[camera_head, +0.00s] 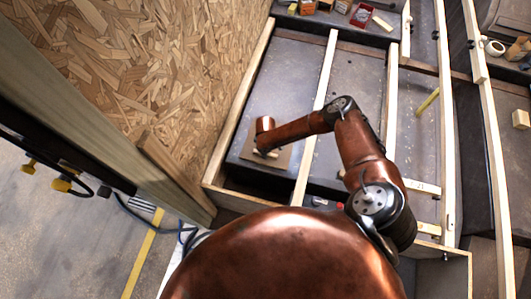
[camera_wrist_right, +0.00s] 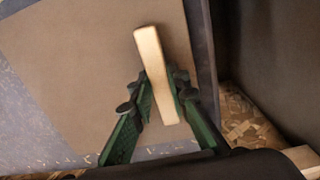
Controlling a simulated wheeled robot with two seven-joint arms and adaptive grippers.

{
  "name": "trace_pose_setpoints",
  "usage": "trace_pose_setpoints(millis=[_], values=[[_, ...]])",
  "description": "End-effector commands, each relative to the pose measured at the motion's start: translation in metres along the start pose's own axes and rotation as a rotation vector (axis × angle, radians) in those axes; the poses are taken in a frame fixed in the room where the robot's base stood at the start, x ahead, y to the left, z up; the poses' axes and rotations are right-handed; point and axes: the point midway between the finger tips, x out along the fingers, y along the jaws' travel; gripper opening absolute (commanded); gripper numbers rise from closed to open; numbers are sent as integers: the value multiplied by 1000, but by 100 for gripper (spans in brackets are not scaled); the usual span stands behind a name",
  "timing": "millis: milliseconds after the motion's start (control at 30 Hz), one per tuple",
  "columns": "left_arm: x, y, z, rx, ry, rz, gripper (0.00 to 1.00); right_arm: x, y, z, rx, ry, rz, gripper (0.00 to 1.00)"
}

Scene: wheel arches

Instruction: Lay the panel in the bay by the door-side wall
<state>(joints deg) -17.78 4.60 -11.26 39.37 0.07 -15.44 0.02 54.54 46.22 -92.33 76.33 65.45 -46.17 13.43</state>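The panel is a flat brown board with a pale wooden grip bar on it. In the head view the panel (camera_head: 283,160) is over the grey floor of the bay beside the chipboard wall (camera_head: 130,60), near the bay's front end. In the right wrist view the panel (camera_wrist_right: 90,75) fills much of the picture, and its grip bar (camera_wrist_right: 150,60) stands between my green fingers. My right gripper (camera_wrist_right: 162,92) is shut on this bar, with a finger against each side. I cannot tell whether the panel touches the floor below. My left gripper is not in view.
A pale wooden rail (camera_head: 318,105) bounds the bay on its right, close to my right forearm. More bays and rails lie farther right. Small boxes (camera_head: 361,15) stand at the back. A yellow stick (camera_head: 428,101) lies in a bay to the right.

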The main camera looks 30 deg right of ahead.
Motion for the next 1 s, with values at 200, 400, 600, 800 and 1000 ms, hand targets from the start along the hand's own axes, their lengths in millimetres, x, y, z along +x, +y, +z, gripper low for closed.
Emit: trace_pose_setpoints(millis=[200,400,600,800,1000], values=[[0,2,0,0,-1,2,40,-1,0,0,0,1,1,30],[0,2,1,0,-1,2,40,0,0,0,0,0,0,36],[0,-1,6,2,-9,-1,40,-1,-1,1,0,-1,-2,36],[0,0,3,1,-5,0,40,-26,1,1,1,0,0,36],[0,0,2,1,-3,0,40,-70,1,0,0,2,0,36]])
